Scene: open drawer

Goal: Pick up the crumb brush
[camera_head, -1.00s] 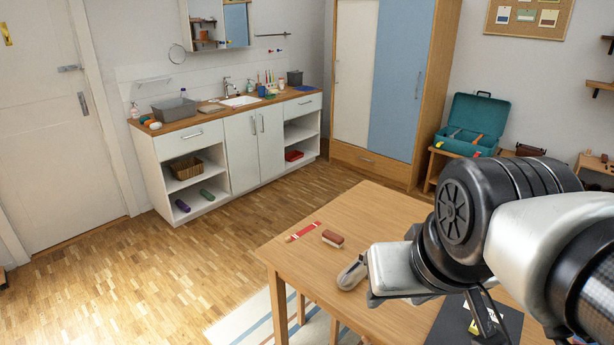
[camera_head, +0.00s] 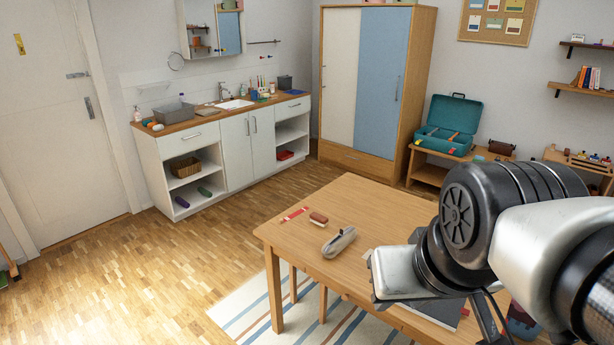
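A small brown block-shaped thing with a pale underside (camera_head: 318,218), which looks like the crumb brush, lies on the wooden table (camera_head: 300,240) near its left corner. A grey elongated thing, perhaps a stapler (camera_head: 339,242), lies just in front of it. A flat red and white strip (camera_head: 295,214) lies behind it to the left. My gripper (camera_head: 376,280) is over the table, to the right of and nearer than the brown thing, and apart from it. Its fingers are mostly hidden by the silver hand, so its opening does not show.
A dark flat thing (camera_head: 446,312) lies on the table partly under my arm. A striped rug (camera_head: 250,312) lies below. A sink counter (camera_head: 180,137), a wardrobe (camera_head: 345,80) and a teal toolbox (camera_head: 447,125) stand farther back. The table's back middle is clear.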

